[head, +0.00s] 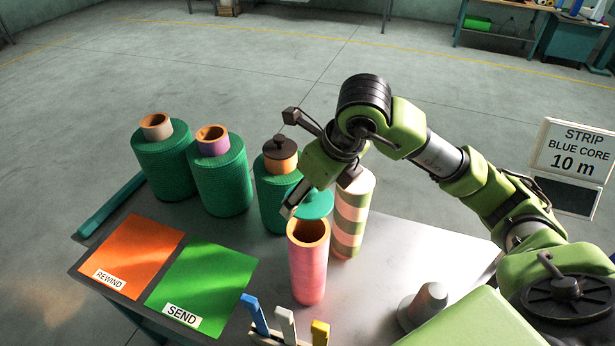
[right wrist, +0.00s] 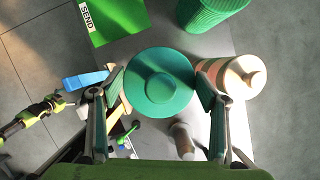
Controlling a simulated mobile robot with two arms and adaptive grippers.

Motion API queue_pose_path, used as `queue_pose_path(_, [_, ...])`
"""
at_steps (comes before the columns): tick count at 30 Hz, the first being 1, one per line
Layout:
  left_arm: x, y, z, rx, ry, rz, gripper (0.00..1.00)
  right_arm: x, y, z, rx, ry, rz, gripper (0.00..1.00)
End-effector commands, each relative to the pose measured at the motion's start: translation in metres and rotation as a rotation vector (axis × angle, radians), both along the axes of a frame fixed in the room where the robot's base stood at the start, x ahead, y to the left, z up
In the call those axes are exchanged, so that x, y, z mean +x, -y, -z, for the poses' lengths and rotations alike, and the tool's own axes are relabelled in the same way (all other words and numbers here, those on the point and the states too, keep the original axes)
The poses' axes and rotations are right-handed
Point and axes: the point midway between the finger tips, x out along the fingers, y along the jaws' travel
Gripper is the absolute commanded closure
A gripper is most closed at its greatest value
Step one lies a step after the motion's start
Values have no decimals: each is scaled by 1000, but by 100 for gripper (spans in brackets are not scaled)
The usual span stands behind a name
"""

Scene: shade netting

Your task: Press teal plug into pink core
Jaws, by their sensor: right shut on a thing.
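The pink core (head: 308,270) stands upright at the near middle of the table, its open brown-rimmed top showing in the head view. The teal plug (head: 317,205) is a round cap just above and behind that opening in the picture. My right gripper (head: 300,205) is shut on the teal plug, which sits between both fingers in the right wrist view (right wrist: 160,85). The plug is not in the core. In the right wrist view the pink core is hidden, apparently beneath the plug. My left gripper is not seen in the head view.
A striped core (head: 352,215) stands close behind the pink core. Green rolls (head: 222,180) stand at the back left. Orange (head: 133,255) and green (head: 205,280) cards lie left. Coloured clips (head: 286,325) and a grey cone (head: 425,303) are near the front edge.

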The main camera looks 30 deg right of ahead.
Motion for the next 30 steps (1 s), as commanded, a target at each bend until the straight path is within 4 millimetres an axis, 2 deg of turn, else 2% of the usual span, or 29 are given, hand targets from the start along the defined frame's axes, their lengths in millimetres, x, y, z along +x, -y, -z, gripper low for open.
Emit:
queue_pose_path(8, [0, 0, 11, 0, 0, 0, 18, 0, 0, 17, 0, 0, 0, 50])
queue_pose_path(16, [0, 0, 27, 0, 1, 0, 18, 0, 0, 43, -1, -1, -1, 50])
queue_pose_path(21, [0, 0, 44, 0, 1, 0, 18, 0, 0, 60, 0, 1, 0, 50])
queue_pose_path(30, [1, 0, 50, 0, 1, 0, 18, 0, 0, 65, 0, 1, 0, 50])
